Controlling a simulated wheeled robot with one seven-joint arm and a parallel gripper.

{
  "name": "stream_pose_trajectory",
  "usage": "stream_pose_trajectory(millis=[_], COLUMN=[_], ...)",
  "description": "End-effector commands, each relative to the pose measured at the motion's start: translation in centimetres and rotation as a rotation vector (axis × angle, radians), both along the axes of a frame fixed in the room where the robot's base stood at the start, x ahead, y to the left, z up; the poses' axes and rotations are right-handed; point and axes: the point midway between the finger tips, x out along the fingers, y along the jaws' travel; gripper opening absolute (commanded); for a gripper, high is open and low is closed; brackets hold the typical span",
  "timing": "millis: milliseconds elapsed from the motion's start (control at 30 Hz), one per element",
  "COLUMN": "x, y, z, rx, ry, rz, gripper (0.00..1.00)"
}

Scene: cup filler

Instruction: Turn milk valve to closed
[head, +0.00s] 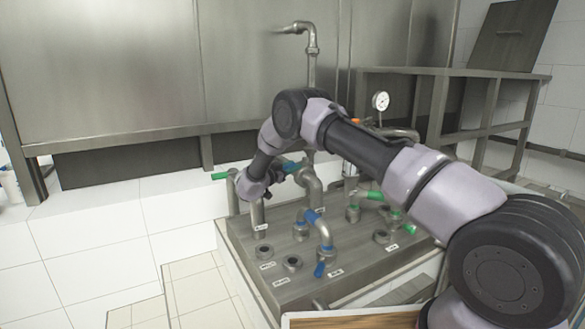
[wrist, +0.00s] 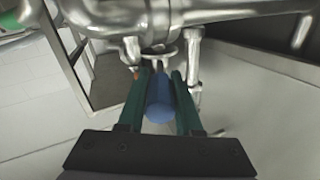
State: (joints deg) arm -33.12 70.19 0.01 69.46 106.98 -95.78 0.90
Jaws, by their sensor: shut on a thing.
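In the wrist view my gripper (wrist: 160,108) has its two dark green fingers on either side of a blue valve handle (wrist: 159,98), shut on it. The handle points toward my palm, and metal pipework (wrist: 150,30) stands just beyond it. In the head view my gripper (head: 276,180) is at the back left of the pipe panel (head: 245,235), beside a blue handle (head: 291,166) on a bent pipe. My wrist partly hides the gripped part there. The labels are too small to read, so I cannot tell which valve is the milk valve.
A blue-handled bent pipe (head: 314,218) and several green handles (head: 375,196) stand on the panel close to my arm. A green handle (head: 219,176) is at the back left. A gauge (head: 380,101) and a metal shelf frame (head: 440,95) stand behind. The tiled floor at left is clear.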

Motion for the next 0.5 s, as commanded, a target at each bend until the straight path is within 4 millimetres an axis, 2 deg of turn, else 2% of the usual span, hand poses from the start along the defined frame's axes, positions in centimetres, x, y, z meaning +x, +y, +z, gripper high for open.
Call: stream_pose_trajectory(millis=[67, 100, 167, 500], x=[0.06, 0.06, 0.07, 0.04], y=[0.04, 0.04, 0.03, 0.00], z=[0.16, 0.16, 0.15, 0.25], rx=[-0.001, -0.002, -0.002, 0.000], ry=[-0.003, -0.003, -0.003, -0.002], rz=[0.001, 0.002, 0.002, 0.002], gripper=[0.00, 0.41, 0.63, 0.63])
